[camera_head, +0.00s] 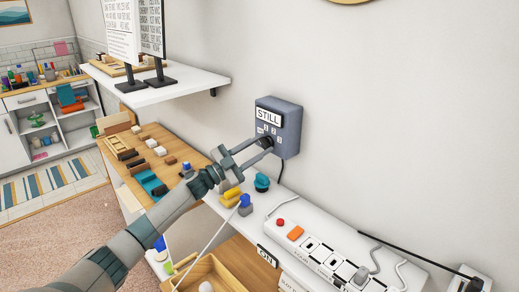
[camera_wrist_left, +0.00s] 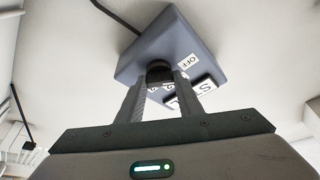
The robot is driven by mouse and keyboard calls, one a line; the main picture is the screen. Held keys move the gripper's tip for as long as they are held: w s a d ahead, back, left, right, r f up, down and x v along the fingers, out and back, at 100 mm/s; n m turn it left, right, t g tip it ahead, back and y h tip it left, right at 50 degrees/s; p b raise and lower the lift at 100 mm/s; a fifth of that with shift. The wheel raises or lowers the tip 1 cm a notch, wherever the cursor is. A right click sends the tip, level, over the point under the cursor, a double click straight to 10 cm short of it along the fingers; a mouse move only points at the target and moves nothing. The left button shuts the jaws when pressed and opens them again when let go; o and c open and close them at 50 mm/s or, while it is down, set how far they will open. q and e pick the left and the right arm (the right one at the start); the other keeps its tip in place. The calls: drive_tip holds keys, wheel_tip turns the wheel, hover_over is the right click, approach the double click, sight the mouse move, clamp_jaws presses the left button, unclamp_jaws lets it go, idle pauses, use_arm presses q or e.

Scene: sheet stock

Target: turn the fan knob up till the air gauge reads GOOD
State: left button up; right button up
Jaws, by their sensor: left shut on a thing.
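A grey box (camera_head: 291,127) is fixed to the wall, and its gauge plate (camera_head: 268,117) reads STILL. Below the plate is a row of small white tags, too small to read surely in the head view. In the left wrist view one tag (camera_wrist_left: 188,61) reads OFF. My left gripper (camera_head: 262,145) is at the lower front of the box, its two fingers shut on the dark fan knob (camera_wrist_left: 159,71). In the head view the fingers mostly hide the knob. The box also shows in the left wrist view (camera_wrist_left: 170,38). My right gripper is not in view.
A white shelf (camera_head: 160,90) with dark stands is left of the box. Below are a blue-green knob-like piece (camera_head: 262,183), a yellow block (camera_head: 231,194) and a white power strip (camera_head: 325,254). A wooden tray (camera_head: 221,275) lies at the bottom. The wall right of the box is clear.

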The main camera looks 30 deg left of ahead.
use_arm(q)
drive_tip(key=m+g+b, duration=0.1)
drive_tip(key=m, duration=0.2)
drive_tip(key=shift+m+g+h, duration=0.3)
drive_tip(key=shift+h, duration=0.1)
drive_tip(key=m+g+b, duration=0.1)
drive_tip(key=m, duration=0.1)
drive_tip(key=shift+a+m, duration=0.1)
drive_tip(key=shift+m, duration=0.2)
drive_tip(key=shift+m+g, duration=0.3)
drive_tip(key=shift+m, duration=0.6)
drive_tip(key=o, duration=1.1)
drive_tip(key=shift+r, duration=0.1)
